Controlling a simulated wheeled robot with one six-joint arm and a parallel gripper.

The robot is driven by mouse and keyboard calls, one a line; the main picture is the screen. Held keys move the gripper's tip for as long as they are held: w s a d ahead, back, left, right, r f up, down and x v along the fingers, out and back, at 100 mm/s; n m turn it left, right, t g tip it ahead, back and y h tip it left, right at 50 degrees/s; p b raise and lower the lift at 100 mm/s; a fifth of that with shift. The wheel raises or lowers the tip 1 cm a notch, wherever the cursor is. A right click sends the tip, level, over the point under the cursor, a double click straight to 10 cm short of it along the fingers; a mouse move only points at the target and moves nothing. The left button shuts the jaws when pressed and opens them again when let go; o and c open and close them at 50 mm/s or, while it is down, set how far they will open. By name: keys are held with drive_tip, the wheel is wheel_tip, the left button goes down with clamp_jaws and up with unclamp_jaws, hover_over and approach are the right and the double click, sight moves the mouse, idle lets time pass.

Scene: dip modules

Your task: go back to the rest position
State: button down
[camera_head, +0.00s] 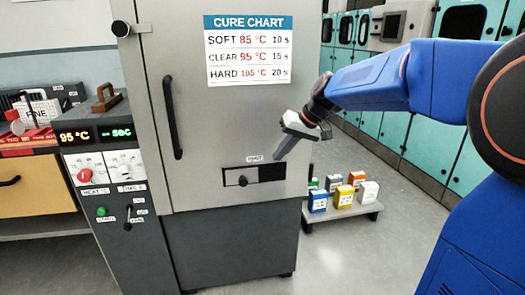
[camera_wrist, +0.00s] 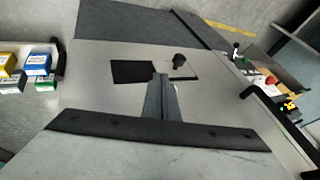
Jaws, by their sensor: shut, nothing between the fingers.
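My gripper (camera_head: 280,155) is in front of the grey cabinet door (camera_head: 215,130) in the head view, just above and right of the small dark slot (camera_head: 268,172) with its knob. In the wrist view the fingers of my gripper (camera_wrist: 160,78) are together, with nothing between them. They overlap the dark slot (camera_wrist: 130,72) in the picture; whether they touch the cabinet cannot be told. My blue arm reaches in from the right.
A low stand (camera_head: 345,212) with several coloured boxes is right of the cabinet. A control panel (camera_head: 105,165) reading 95 °C and a bench drawer (camera_head: 35,187) are at left. The door has a dark handle (camera_head: 172,118). Open floor (camera_head: 400,205) lies right.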

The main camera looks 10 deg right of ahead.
drive_tip(key=s+d+f+h, duration=0.1)
drive_tip(key=s+d+f, duration=0.2)
drive_tip(key=s, duration=0.8)
drive_tip(key=s+d+f+h, duration=0.2)
drive_tip(key=s+f, duration=0.2)
drive_tip(key=s, duration=0.8)
drive_tip(key=s+d+f+m+h, duration=0.1)
drive_tip(key=s+d+f+h, duration=0.1)
drive_tip(key=s, duration=1)
drive_tip(key=shift+d+f+t, duration=0.4)
drive_tip(key=shift+d+f, duration=0.35)
drive_tip(key=shift+d, duration=0.05)
